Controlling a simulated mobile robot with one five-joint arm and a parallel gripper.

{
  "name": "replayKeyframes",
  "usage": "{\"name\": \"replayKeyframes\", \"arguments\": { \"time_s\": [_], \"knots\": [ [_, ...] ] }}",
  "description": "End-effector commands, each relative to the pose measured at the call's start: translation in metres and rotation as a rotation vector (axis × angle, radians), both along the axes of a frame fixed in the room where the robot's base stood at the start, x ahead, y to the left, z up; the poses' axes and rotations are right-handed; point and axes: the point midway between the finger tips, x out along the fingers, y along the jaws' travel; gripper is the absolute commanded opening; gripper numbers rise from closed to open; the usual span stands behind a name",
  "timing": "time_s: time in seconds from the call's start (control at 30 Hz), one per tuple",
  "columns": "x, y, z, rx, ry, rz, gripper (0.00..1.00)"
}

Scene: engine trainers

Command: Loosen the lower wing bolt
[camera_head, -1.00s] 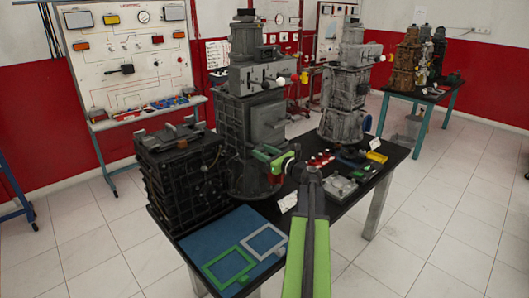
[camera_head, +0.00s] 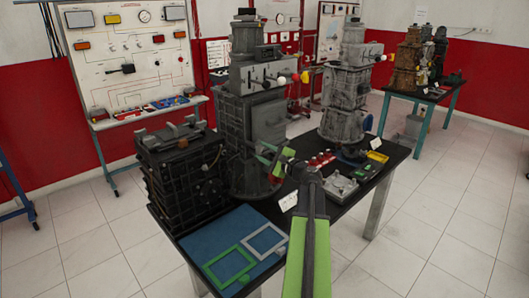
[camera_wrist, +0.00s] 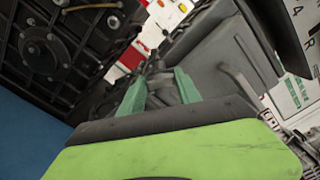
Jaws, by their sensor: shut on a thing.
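The tall grey engine trainer (camera_head: 255,110) stands on the black table, and my gripper (camera_head: 268,165) is at the lower part of its right side. In the wrist view, my gripper (camera_wrist: 158,92) has its two teal fingers closed on a dark grey part, which appears to be the lower wing bolt (camera_wrist: 160,86). The bolt's outline blends into the dark housing behind it. In the head view the bolt is hidden behind my gripper and too small to make out.
A black ribbed engine block (camera_head: 183,170) stands close on the left. A blue mat (camera_head: 218,243) with green and grey frames lies in front. A second grey engine (camera_head: 345,95), a white card and small parts are to the right. Floor is free at right.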

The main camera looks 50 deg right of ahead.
Motion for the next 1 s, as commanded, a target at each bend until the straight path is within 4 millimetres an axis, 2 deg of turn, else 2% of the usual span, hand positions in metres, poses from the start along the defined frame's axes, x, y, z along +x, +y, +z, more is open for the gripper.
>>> {"name": "replayKeyframes", "arguments": {
  "time_s": [0.5,1.0],
  "knots": [
    [-0.001,0.0007,-0.0029,-0.43,0.034,0.001,0.0],
    [-0.0011,0.0007,-0.0037,-0.594,0.047,0.001,0.0]
  ]
}}
